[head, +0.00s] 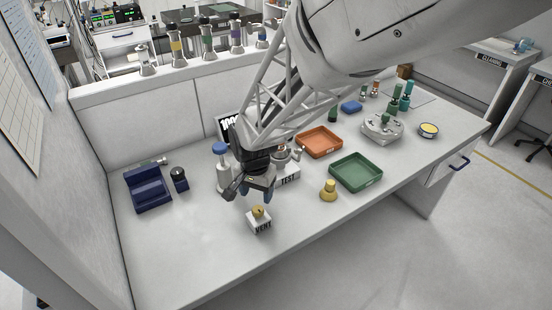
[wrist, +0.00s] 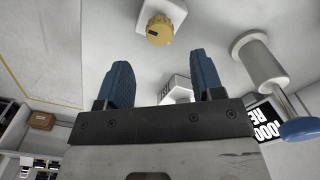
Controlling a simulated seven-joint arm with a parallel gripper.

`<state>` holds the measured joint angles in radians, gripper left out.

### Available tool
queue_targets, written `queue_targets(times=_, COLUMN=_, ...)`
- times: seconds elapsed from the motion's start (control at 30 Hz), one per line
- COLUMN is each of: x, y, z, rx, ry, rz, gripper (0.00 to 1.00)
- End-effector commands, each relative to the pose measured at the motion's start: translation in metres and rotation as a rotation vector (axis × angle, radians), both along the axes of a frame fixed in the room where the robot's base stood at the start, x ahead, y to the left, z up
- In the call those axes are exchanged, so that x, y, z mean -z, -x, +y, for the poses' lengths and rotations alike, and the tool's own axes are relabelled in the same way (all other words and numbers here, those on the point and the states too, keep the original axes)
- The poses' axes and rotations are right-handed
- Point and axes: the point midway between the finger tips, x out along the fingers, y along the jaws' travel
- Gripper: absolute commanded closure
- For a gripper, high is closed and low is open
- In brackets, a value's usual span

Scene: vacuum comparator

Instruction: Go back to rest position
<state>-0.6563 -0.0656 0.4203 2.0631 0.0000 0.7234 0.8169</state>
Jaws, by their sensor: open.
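My gripper (head: 256,192) is over the front middle of the white table (head: 190,245), pointing down. In the wrist view its two blue fingers (wrist: 160,88) stand wide apart with nothing between them. A small white block (head: 259,222) marked "NEXT" sits on the table just below and in front of the fingers, with a yellow knobbed piece (head: 259,211) on top. That yellow piece also shows in the wrist view (wrist: 159,29), beyond the fingertips and apart from them. A white block marked "TEST" (head: 288,180) is partly hidden behind my gripper.
A yellow weight (head: 328,190), a green tray (head: 356,172) and an orange tray (head: 319,142) lie to the right. The table's front left is clear.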

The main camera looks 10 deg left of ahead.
Motion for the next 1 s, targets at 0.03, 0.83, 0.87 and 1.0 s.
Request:
queue_targets(times=0.03, x=-0.004, y=0.0, z=0.0, rx=0.0, ry=0.0, rz=0.0, gripper=0.39)
queue_targets(times=0.83, x=-0.031, y=-0.003, z=-0.029, rx=-0.005, ry=-0.009, rz=-0.014, gripper=0.39)
queue_targets(times=0.87, x=-0.035, y=-0.003, z=-0.035, rx=-0.007, ry=-0.01, rz=-0.017, gripper=0.39)
queue_targets(times=1.0, x=-0.057, y=-0.002, z=-0.07, rx=-0.016, ry=-0.018, rz=-0.032, gripper=0.39)
